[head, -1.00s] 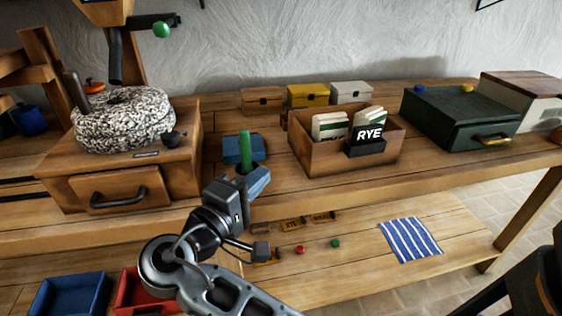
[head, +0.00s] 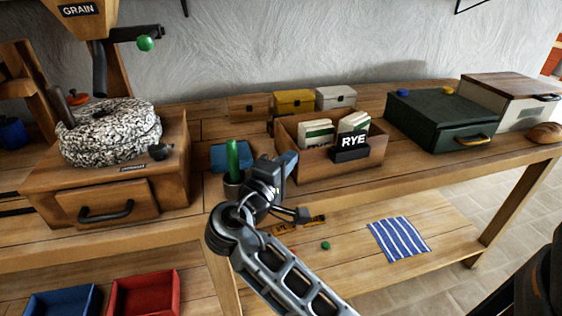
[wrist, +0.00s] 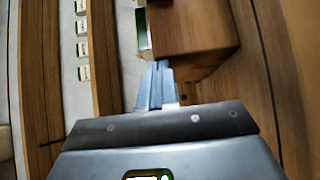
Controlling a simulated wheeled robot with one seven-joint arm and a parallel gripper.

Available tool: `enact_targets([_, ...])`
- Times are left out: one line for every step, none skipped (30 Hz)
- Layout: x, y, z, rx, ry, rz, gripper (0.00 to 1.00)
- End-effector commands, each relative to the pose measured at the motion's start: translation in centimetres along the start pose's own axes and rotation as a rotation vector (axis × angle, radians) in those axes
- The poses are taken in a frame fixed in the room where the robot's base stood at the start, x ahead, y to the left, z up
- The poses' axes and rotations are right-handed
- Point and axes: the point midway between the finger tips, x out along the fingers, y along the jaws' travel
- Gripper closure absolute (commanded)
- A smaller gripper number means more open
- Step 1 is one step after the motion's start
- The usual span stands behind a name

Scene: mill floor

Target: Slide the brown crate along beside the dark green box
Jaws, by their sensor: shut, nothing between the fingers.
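The brown crate (head: 320,170) stands on the bench near its front edge. It holds white and green packets and has a black RYE sign on its front. The dark green box (head: 435,119) stands farther right, with a clear gap between them. My gripper (head: 289,162) is shut and empty at the crate's left end, near its front corner. In the wrist view, the blue fingertips (wrist: 157,84) are together close to the brown crate (wrist: 190,28). I cannot tell whether they touch it.
A green rod in a cup (head: 233,160) and a blue item (head: 222,156) stand left of my gripper. Small boxes, including a yellow one (head: 293,101), sit behind the crate. A millstone (head: 110,130) is at left. Bread (head: 545,133) lies at far right.

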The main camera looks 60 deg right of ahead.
Motion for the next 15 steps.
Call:
enact_targets([0.0,0.0,0.0,0.000,0.000,0.000,1.00])
enact_targets([0.0,0.0,0.0,0.000,0.000,0.000,1.00])
enact_targets([0.0,0.0,0.0,0.000,0.000,0.000,1.00])
enact_targets([0.0,0.0,0.0,0.000,0.000,0.000,1.00])
enact_targets([0.0,0.0,0.0,0.000,0.000,0.000,1.00])
enact_targets([0.0,0.0,0.0,0.000,0.000,0.000,1.00])
enact_targets([0.1,0.0,0.1,0.000,-0.001,0.000,1.00])
enact_targets([0.2,0.0,0.2,0.000,-0.001,0.000,1.00])
enact_targets([0.5,0.1,0.5,-0.001,-0.001,0.000,1.00])
enact_targets([0.8,0.1,0.8,-0.002,-0.002,0.000,1.00])
enact_targets([1.2,0.1,1.3,-0.002,-0.004,0.000,1.00])
enact_targets([1.9,0.2,2.0,-0.002,-0.005,0.000,1.00])
enact_targets([2.5,0.2,2.6,-0.002,-0.007,-0.001,1.00])
enact_targets([3.1,0.2,3.3,-0.003,-0.007,-0.001,1.00])
enact_targets([4.0,0.2,4.1,-0.004,-0.008,0.000,1.00])
